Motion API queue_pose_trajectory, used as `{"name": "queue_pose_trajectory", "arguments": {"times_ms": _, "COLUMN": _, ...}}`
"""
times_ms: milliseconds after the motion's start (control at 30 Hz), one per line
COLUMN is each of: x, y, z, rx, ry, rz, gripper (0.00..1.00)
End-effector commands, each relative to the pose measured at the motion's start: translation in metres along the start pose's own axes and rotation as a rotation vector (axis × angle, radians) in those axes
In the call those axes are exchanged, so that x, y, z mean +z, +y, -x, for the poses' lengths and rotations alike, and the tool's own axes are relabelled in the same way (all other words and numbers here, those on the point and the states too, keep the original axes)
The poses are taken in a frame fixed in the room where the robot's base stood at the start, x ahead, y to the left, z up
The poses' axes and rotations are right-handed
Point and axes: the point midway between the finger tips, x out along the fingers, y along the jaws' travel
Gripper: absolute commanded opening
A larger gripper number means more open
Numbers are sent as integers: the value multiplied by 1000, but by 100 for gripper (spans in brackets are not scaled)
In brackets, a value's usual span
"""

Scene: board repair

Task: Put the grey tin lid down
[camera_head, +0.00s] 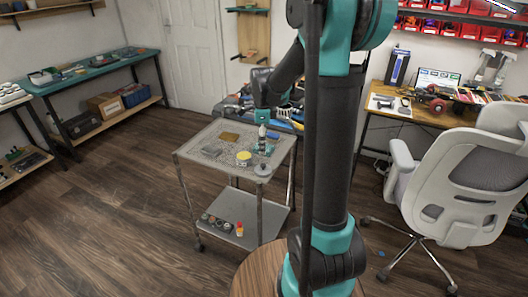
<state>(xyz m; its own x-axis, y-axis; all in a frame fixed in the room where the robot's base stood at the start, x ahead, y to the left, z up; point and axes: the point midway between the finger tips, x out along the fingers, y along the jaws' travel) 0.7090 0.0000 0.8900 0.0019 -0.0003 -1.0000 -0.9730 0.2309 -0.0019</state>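A grey round disc (263,170), which looks like the tin lid, shows at the near right corner of the trolley top. I cannot tell whether it rests on the surface or hangs just above it. My gripper (262,148) is at the end of my arm, pointing down over the right part of the trolley top, just behind the disc in the picture. Its fingers are too small to tell whether they are open or shut, or touch anything. A yellow and white round tin (243,159) stands left of the disc.
The grey metal trolley (188,153) also carries a brown board (229,137), a blue item (272,135) and small parts. Its lower shelf holds several small round pots and a yellow-red bottle (239,229). An office chair (455,190) stands right; open floor lies left.

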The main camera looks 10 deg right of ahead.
Motion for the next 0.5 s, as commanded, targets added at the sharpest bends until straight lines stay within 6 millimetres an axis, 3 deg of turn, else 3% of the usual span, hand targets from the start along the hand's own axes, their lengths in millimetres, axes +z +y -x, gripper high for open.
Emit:
{"name": "queue_pose_trajectory", "arguments": {"times_ms": 167, "x": -8, "y": 15, "z": 3, "rx": -23, "ry": -6, "rz": 119, "gripper": 82}}
{"name": "queue_pose_trajectory", "arguments": {"times_ms": 500, "x": -51, "y": 105, "z": -15, "rx": -188, "ry": 31, "rz": 888, "gripper": 82}}
